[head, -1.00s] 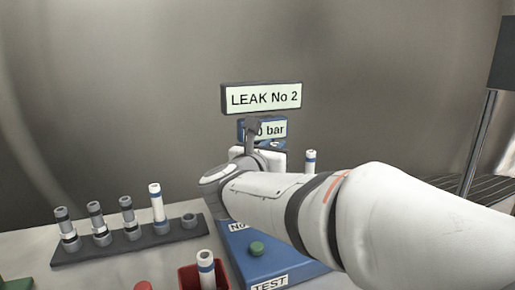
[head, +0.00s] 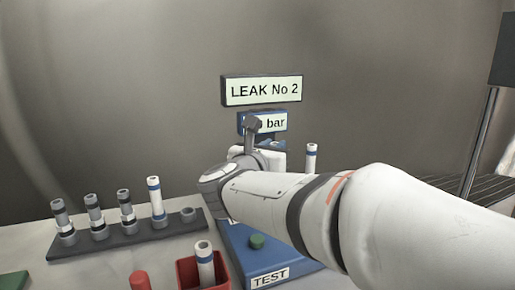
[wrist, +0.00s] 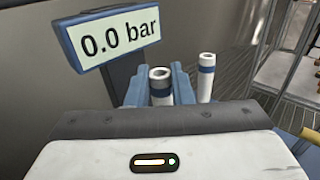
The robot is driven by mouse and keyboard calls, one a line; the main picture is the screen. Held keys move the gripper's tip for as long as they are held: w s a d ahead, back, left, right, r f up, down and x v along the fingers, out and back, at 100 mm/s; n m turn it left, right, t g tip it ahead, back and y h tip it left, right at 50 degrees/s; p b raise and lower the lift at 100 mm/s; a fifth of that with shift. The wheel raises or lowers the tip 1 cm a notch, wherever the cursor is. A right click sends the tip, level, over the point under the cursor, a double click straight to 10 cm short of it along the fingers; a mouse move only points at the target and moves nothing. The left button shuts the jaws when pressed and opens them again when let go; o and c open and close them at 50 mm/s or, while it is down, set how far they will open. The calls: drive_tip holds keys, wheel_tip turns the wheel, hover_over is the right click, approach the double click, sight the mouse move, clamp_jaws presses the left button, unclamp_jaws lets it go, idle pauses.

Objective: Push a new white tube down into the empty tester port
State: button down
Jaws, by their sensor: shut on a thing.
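In the wrist view a white tube (wrist: 160,88) with a blue band stands upright between the blue fingers of my gripper (wrist: 160,84), which is shut on it. Its lower end is hidden by my wrist. A second white tube with a blue band (wrist: 206,80) stands just right of the fingers; a tube also shows behind my arm in the head view (head: 311,157). The blue tester (head: 268,264) has a green button (head: 257,241) and a TEST label. Its display (wrist: 120,37) reads 0.0 bar.
A dark rack (head: 83,247) at left holds three grey-topped tubes, a white blue-banded tube (head: 156,198) and one empty holder (head: 188,214). A red bin (head: 187,273) with a tube (head: 205,264) stands before the tester.

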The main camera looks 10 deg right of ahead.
drive_tip(key=shift+f+b, duration=0.85)
drive_tip(key=shift+b, duration=0.15)
drive_tip(key=c, duration=1.2)
unclamp_jaws()
drive_tip(key=shift+p+v, duration=0.75)
drive_tip(key=shift+v, duration=3.15)
